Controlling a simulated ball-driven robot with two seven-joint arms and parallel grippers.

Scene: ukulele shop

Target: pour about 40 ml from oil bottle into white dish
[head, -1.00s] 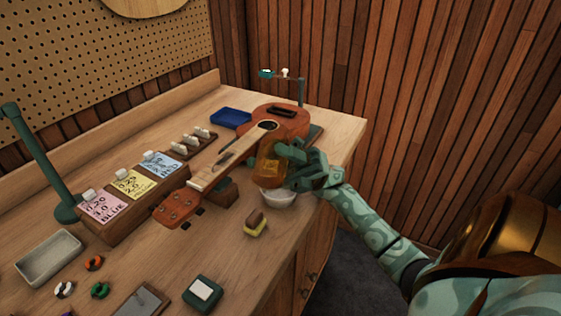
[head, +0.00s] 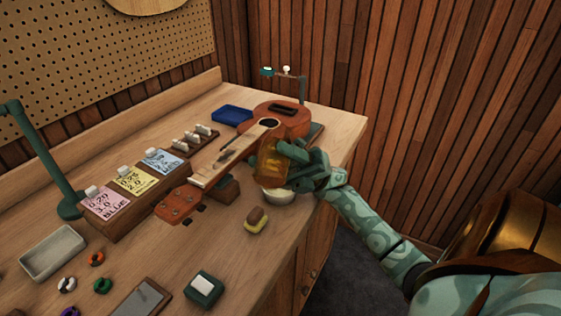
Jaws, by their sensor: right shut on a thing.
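The amber oil bottle (head: 270,164) is in my right gripper (head: 291,158), which is shut on it. The bottle is tilted and held over the white dish (head: 279,196). The dish stands on the bench near its right edge, partly hidden behind the bottle and gripper. Pale yellowish content shows inside the dish. I cannot make out a stream or the level in the bottle. My left gripper is not in view.
A ukulele (head: 274,122) lies on the bench just behind the bottle, its neck toward the front left. A brown and yellow block (head: 257,220) sits in front of the dish. A grey tray (head: 53,252), coloured rings and a green box (head: 203,290) lie at the front.

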